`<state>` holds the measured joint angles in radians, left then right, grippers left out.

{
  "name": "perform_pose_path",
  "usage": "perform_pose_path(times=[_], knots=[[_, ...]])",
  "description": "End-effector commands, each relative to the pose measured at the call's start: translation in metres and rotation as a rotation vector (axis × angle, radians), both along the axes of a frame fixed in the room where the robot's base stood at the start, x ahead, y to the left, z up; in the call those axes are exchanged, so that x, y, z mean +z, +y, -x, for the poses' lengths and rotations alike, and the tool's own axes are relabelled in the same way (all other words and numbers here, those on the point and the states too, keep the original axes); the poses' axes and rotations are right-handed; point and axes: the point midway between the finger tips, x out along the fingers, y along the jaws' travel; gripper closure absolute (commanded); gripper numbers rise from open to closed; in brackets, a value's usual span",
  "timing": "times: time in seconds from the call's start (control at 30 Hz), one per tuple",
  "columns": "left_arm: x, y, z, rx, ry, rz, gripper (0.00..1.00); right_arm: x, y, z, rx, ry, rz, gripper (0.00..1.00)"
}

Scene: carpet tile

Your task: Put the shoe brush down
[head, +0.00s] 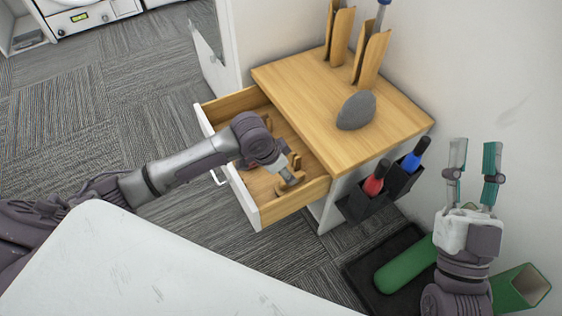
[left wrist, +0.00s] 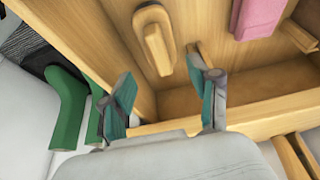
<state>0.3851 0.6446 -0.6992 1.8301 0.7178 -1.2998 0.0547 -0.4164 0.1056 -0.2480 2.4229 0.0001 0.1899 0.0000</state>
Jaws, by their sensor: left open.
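What looks like the shoe brush, a pale wooden oblong with a raised grip (left wrist: 156,42), lies in the open drawer (head: 263,215) in the left wrist view. My left gripper (left wrist: 160,80) is open, its two teal fingers apart with nothing between them. The brush lies just beyond the fingertips. In the head view my left gripper (head: 287,177) reaches down into the drawer, beside small wooden pieces that it partly hides. My right gripper (head: 474,148) is open and empty at the right, near the wall.
A pink block (left wrist: 260,16) also lies in the drawer. The wooden cabinet top (head: 300,75) carries a grey stone (head: 356,110) and wooden holders (head: 372,58). Black side pockets (head: 358,207) hold red and blue bottles. A green tube (head: 405,264) lies on a black tray below.

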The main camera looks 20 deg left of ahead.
Motion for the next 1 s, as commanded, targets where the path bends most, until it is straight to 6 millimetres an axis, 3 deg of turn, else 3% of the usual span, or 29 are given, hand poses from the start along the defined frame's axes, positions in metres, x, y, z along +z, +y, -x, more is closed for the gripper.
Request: perform_pose_path(times=[0.1,0.37,0.47,0.53,0.63,0.73,0.8,0.9,1.0], knots=[[0.013,0.003,0.004,0.0,-0.001,-0.001,0.39,-0.015,0.0,-0.011,-0.006,0.116,0.033,0.63],[0.024,0.003,0.008,-0.001,-0.004,0.006,0.39,-0.038,0.0,-0.021,-0.015,0.255,0.072,0.63],[0.029,-0.021,0.01,-0.014,-0.07,0.078,0.39,-0.041,0.0,-0.021,-0.015,0.27,0.076,0.63],[0.041,-0.055,0.011,-0.022,-0.176,0.185,0.39,-0.042,-0.001,-0.021,-0.015,0.271,0.076,0.63],[0.085,-0.101,0.013,0.006,-0.41,0.393,0.39,-0.041,0.0,-0.021,-0.015,0.27,0.076,0.63],[0.149,-0.114,0.018,0.089,-0.687,0.574,0.39,-0.041,0.0,-0.021,-0.015,0.27,0.076,0.63],[0.193,-0.103,0.026,0.161,-0.877,0.651,0.39,-0.041,0.0,-0.021,-0.015,0.269,0.076,0.63],[0.243,-0.075,0.043,0.253,-1.107,0.692,0.39,-0.041,0.0,-0.021,-0.015,0.269,0.076,0.63],[0.274,-0.051,0.059,0.308,-1.266,0.688,0.39,-0.041,-0.001,-0.021,-0.015,0.269,0.076,0.63]])
